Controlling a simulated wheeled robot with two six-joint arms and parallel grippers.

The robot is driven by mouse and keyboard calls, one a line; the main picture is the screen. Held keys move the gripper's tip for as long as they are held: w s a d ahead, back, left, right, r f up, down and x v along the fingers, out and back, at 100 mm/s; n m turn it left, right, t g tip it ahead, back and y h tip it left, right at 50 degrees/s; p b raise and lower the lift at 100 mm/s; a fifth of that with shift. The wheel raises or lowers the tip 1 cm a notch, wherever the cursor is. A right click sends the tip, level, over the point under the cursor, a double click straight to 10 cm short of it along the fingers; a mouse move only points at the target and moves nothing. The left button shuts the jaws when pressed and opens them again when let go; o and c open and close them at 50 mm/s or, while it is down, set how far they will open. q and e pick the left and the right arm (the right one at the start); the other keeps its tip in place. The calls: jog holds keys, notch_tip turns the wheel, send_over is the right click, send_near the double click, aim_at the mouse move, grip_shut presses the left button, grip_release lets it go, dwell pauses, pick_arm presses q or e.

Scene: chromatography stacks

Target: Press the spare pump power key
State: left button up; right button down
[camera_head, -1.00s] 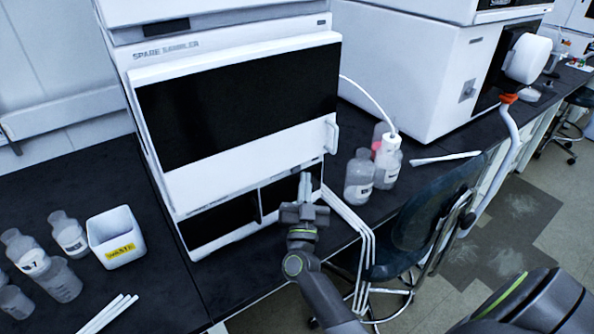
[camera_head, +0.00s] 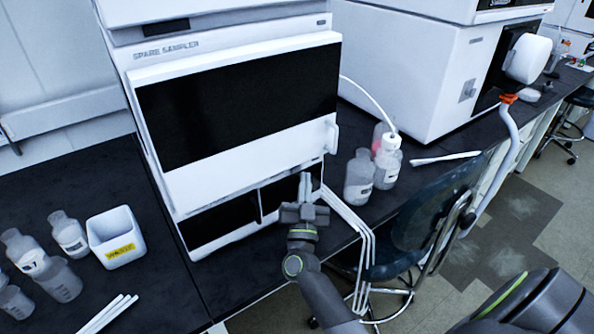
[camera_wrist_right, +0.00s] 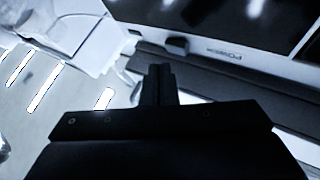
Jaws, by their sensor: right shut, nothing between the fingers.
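The spare pump is the lower module (camera_head: 250,228) of the white stack, with dark front panels under the unit marked SPARE SAMPLER; its own label is too small to read. My right gripper (camera_head: 305,180) is shut and empty, in front of the right end of this module. In the right wrist view, a small dark key (camera_wrist_right: 177,45) sits on a light strip beside the word POWER. The shut fingertips (camera_wrist_right: 159,70) show just below and left of the key, with a small gap in the picture. My left gripper is not in view.
White tubes (camera_head: 350,220) hang over the bench edge just right of my gripper. Bottles (camera_head: 358,178) stand right of the stack, and a dark chair (camera_head: 430,215) is close to the bench. A waste bin (camera_head: 116,237) and several bottles stand at the left.

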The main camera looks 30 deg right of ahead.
jog(key=shift+w, duration=0.1)
jog(key=shift+w, duration=0.35)
jog(key=shift+w+a, duration=0.1)
jog(key=shift+w, duration=0.4)
dwell(0.6)
jog(key=shift+s, duration=0.1)
jog(key=shift+s+p, duration=0.7)
jog(key=shift+s, duration=0.15)
jog(key=s+p, duration=0.2)
jog(key=s, duration=0.4)
jog(key=shift+d, duration=0.3)
